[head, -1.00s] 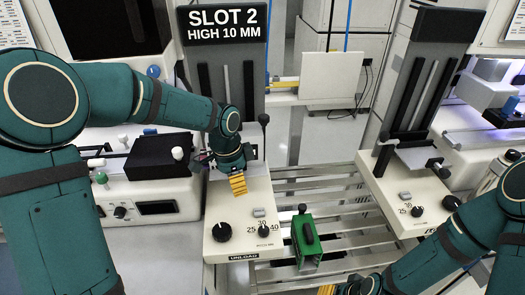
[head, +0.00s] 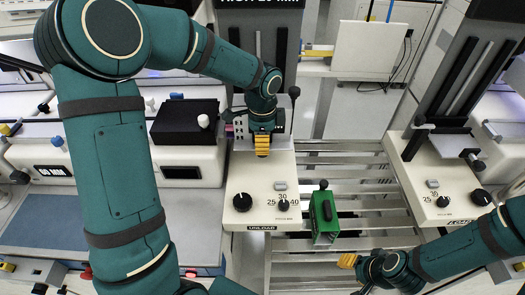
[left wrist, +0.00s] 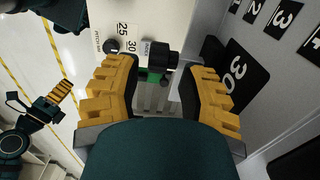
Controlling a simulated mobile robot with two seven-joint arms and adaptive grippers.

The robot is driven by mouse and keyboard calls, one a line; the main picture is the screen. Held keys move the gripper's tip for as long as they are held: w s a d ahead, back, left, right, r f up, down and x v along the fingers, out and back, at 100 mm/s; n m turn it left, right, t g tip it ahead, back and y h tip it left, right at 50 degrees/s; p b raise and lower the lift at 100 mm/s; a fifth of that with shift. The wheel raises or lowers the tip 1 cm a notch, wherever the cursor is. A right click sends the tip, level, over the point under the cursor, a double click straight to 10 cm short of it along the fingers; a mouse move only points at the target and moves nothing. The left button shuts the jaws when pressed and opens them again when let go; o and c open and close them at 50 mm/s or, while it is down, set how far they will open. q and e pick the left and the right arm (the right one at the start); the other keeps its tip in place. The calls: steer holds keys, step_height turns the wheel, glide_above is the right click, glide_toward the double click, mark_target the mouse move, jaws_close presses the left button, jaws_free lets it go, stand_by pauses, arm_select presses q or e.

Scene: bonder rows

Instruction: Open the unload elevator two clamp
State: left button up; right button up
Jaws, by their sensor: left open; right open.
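The unload elevator with the "UNLOAD" label (head: 262,227) stands in the middle of the head view, with a black column and a cream panel. My left gripper (head: 262,145) is above the back of this panel, fingers pointing down, open. It hides part of the elevator's platform, and I cannot make out the clamp in the head view. In the left wrist view, a black knob (left wrist: 160,56) shows between and beyond the open fingers of my left gripper (left wrist: 167,75); no contact is visible. My right gripper (head: 347,260) is low, right of the panel; its finger gap is not clear.
A green magazine (head: 323,215) with a black handle stands on the slatted rack, right of the panel. A lever with a black knob (head: 294,93) rises beside the column. A second elevator (head: 440,185) stands at the right. A black box (head: 185,120) is at the left.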

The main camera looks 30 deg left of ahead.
arm_select(q)
steer(key=shift+f, duration=2)
steer(key=shift+o, duration=0.2)
jaws_close()
